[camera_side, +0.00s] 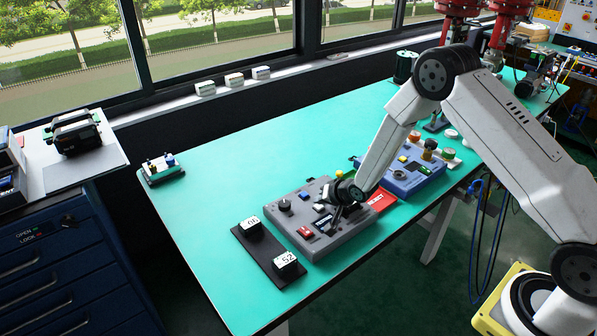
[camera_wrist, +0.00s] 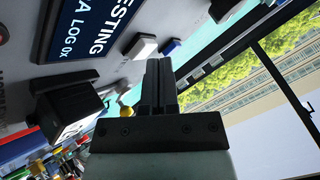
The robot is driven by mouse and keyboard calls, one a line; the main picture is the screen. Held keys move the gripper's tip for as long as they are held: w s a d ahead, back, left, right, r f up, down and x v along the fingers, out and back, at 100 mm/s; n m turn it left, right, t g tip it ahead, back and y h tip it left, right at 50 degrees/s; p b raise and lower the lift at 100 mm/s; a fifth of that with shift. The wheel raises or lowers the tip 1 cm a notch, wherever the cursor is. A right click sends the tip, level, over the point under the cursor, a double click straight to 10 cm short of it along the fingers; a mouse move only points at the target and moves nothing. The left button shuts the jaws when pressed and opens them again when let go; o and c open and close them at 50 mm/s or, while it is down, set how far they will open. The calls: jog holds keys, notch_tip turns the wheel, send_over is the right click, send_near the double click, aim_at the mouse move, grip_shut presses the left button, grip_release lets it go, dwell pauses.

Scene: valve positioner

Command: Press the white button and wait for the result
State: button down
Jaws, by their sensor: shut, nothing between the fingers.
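A grey control box (camera_side: 334,242) lies on the green bench in the side view. The white button (camera_side: 319,208) sits on its top, and in the wrist view (camera_wrist: 140,46) it is a white square cap beside the display. The display (camera_wrist: 95,28) is dark blue with white text that reads "TESTING" and "A LOG 0X", cut off by the frame. My gripper (camera_side: 335,222) points down over the box. In the wrist view its fingers (camera_wrist: 159,64) are together and empty, close to the white button. I cannot tell whether they touch it.
A blue button (camera_wrist: 170,46) lies beside the white one. The box also carries a red switch (camera_side: 305,232) and a black knob (camera_side: 284,205). A black plate (camera_side: 262,243) holds two numbered blocks. A red REJECT plate (camera_side: 382,200) and blue box (camera_side: 408,178) lie right. The bench's left is mostly clear.

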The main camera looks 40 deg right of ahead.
aim_at(321, 208)
jog(key=shift+r, duration=0.4)
jog(key=shift+r, duration=0.1)
jog(key=shift+r, duration=2.4)
jog(key=s+r+n+g, duration=0.2)
jog(key=s+r, duration=0.1)
jog(key=s, duration=0.5)
jog(key=s+a+r+n+g, duration=0.1)
jog(key=s+r+n+g, duration=0.1)
jog(key=s, duration=0.7)
jog(key=s+a+r+n+g+h, duration=0.1)
jog(key=s+r+n+g, duration=0.1)
jog(key=s+r, duration=0.4)
jog(key=s+n, duration=0.1)
jog(key=s, duration=0.2)
jog(key=shift+a+r+n+g, duration=0.2)
jog(key=shift+a+n+g, duration=0.1)
jog(key=shift+n, duration=0.1)
jog(key=shift+w, duration=0.1)
